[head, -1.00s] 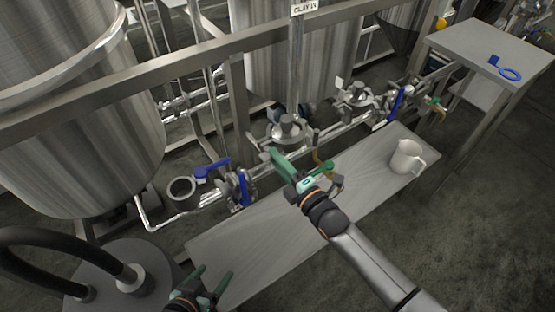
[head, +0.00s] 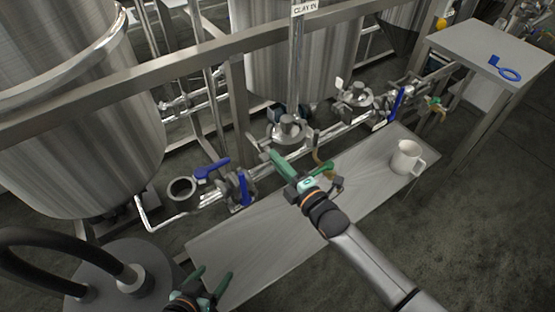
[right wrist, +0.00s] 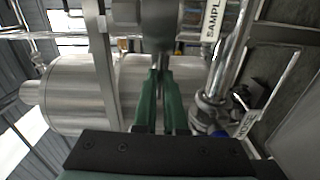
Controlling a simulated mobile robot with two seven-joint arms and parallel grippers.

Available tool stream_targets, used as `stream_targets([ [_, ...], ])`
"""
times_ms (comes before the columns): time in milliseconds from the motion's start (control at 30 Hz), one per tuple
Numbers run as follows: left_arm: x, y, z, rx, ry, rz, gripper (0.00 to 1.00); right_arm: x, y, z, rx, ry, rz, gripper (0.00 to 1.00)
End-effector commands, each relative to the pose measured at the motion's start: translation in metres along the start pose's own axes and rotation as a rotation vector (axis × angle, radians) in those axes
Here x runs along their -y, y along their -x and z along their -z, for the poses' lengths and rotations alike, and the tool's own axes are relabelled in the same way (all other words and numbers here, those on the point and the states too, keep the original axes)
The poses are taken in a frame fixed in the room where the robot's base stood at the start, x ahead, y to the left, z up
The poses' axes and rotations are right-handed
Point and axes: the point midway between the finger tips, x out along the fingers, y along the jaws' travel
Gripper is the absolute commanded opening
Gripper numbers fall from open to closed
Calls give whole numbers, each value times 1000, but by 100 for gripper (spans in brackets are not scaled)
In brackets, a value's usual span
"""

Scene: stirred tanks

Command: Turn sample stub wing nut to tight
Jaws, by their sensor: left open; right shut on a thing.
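My right gripper (head: 290,163) reaches over the bench to the pipe line at the middle of the head view. In the right wrist view its two green fingers (right wrist: 160,78) come together at their tips on a small, thin metal piece, which appears to be the sample stub wing nut (right wrist: 161,63). The fingers hide most of the nut, and I cannot tell how tight it is. A white tag reading SAMPLE (right wrist: 212,20) hangs beside it to the right. My left gripper (head: 211,279) is open and empty near the bench's front left corner.
A white mug (head: 405,158) stands on the right part of the grey bench (head: 255,235). Blue-handled valves (head: 243,190) sit along the pipe line behind it. A steel tank (head: 75,120) is at left. A side table (head: 490,45) holds a blue ring-shaped item (head: 508,73).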

Motion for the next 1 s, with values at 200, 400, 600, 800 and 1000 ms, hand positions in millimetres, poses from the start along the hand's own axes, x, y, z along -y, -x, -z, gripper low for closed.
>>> stream_targets([
  [200,1,2,1,0,0,2,75,-1,0,0,0,-139,0,0],
  [400,2,5,0,4,1,7,75,0,0,0,1,-320,1,0],
  [600,3,8,-1,8,3,10,75,0,0,0,1,-511,1,0],
  [800,5,10,0,3,3,14,75,0,0,0,1,-702,1,0],
  [1000,7,11,1,1,3,18,75,0,0,0,1,-891,1,0],
])
